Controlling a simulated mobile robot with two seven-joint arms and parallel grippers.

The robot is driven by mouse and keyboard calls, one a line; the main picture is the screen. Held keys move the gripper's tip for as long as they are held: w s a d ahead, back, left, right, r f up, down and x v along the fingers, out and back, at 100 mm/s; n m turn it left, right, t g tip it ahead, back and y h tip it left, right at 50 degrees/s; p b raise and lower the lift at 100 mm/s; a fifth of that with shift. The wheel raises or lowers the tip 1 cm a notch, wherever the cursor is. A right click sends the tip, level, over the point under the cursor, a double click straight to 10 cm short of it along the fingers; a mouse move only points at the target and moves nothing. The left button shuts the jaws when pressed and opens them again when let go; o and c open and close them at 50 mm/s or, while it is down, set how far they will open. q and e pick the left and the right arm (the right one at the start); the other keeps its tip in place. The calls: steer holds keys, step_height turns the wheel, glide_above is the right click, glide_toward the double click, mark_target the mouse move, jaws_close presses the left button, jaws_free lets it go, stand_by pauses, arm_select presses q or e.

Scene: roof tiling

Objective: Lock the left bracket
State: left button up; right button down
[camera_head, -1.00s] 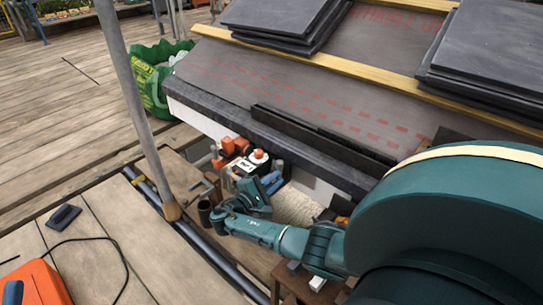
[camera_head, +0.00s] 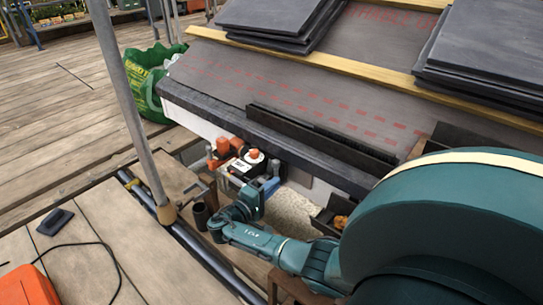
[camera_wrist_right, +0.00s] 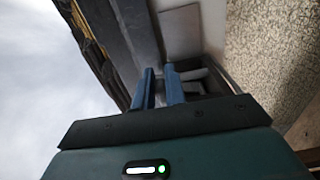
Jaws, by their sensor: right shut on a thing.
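My right gripper (camera_head: 270,186) is under the roof's front edge, beside a black and white unit with an orange top (camera_head: 251,161). In the right wrist view its two blue fingers (camera_wrist_right: 160,72) are close together, with their tips at a dark, box-like fitting with grey parts (camera_wrist_right: 205,78) below the eaves. The gripper is shut on a small part at this fitting, mostly hidden between the fingertips. I cannot tell for sure which piece is the left bracket, or whether it is locked. My left gripper is not in view.
The dark roof edge (camera_head: 270,142) runs just above my right gripper. A dark tray (camera_head: 325,222) sits at the right. Slate stacks (camera_head: 270,20) lie on the roof.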

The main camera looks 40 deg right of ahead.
stand_by(0.3)
steer(key=c, duration=1.4)
jaws_free()
steer(key=shift+c, duration=0.2)
